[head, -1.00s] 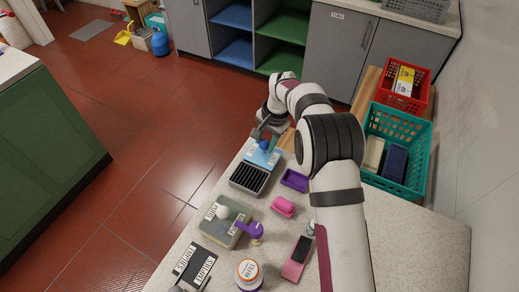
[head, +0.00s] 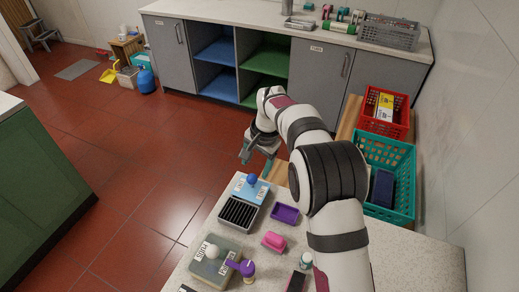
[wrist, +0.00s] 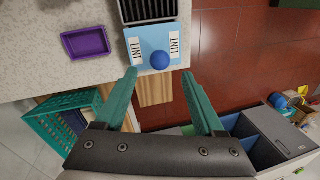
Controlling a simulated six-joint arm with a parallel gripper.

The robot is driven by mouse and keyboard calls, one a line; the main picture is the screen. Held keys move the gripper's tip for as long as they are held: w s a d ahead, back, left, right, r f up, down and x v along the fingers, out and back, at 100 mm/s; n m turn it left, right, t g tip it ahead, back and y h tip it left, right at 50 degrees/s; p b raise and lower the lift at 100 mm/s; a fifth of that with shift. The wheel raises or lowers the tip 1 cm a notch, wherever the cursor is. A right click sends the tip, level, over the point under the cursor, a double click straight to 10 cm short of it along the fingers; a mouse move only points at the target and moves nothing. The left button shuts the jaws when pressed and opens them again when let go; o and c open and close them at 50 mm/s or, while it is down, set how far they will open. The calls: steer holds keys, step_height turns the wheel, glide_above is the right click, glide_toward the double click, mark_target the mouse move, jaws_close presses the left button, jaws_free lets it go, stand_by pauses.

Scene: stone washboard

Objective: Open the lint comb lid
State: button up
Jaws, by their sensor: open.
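The lint comb (head: 238,213) is a box with black ribs at the table's far edge. Its blue lid panel (head: 242,190) lies at the comb's far end, with a round blue knob (head: 252,179). In the wrist view the panel (wrist: 151,33) carries two LINT labels, and the knob (wrist: 160,60) sits near its edge. My gripper (head: 256,166) is open and empty beyond the table edge. In the wrist view my gripper's fingertips (wrist: 160,74) lie either side of the knob's line, with the knob in front of them. I see no contact.
A purple tray (head: 286,214) and a pink block (head: 274,241) lie near the comb. A grey-green box (head: 212,268) with a white knob is closer. Teal (head: 400,160) and red (head: 396,112) baskets stand right of my arm.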

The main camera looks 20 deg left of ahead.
step_height(320, 180, up, 10)
steer(key=d, duration=0.1)
steer(key=shift+s+d+f, duration=0.15)
steer(key=shift+s+d, duration=0.05)
steer(key=shift+d, duration=0.2)
steer(key=s+d+r+m, duration=0.1)
steer(key=s+d+r, duration=0.3)
steer(key=d, duration=0.5)
steer(key=s+d+r+m, duration=0.1)
steer(key=s+d+r, duration=0.1)
steer(key=s+d, duration=0.5)
steer(key=s+d+f, duration=0.2)
steer(key=s+d, duration=0.1)
steer(key=s, duration=0.3)
steer(key=s+d+f+m, duration=0.1)
steer(key=s+d, duration=0.3)
steer(key=s, duration=0.3)
steer(key=s+d+f, duration=0.2)
steer(key=s+d, duration=0.1)
steer(key=s, duration=0.3)
steer(key=shift+s+d+f+g, duration=0.25)
steer(key=shift+d+f+g, duration=0.05)
steer(key=shift+d, duration=0.1)
